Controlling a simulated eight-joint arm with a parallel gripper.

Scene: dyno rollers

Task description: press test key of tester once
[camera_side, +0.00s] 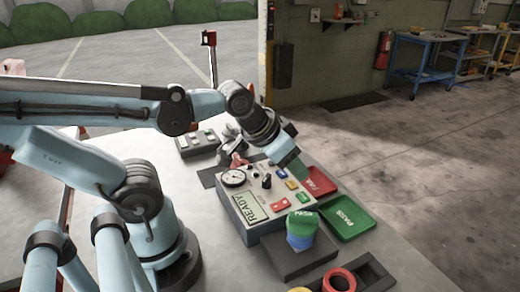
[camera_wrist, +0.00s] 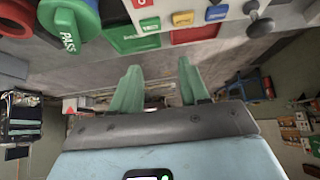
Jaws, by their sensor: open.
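The tester (camera_side: 236,207) is a grey box with a light top panel, a round gauge and a READY display. Its panel has a blue key (camera_side: 281,174), a yellow key (camera_side: 291,185), a green key (camera_side: 303,197) and a red key (camera_side: 281,205). I cannot read which is the test key. The blue (camera_wrist: 216,13), yellow (camera_wrist: 183,18) and green (camera_wrist: 150,24) keys also show at the top of the wrist view. My gripper (camera_wrist: 159,68) is open and empty, its green fingers apart. In the side view my gripper (camera_side: 291,156) is above the tester's far edge.
A red FAIL tray (camera_side: 319,182) and a green PASS tray (camera_side: 350,216) lie right of the tester. A green-topped blue piece (camera_side: 301,232) stands on a dark plate in front. A red ring (camera_side: 340,281) is nearer. A black knob (camera_side: 266,181) rises from the panel.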

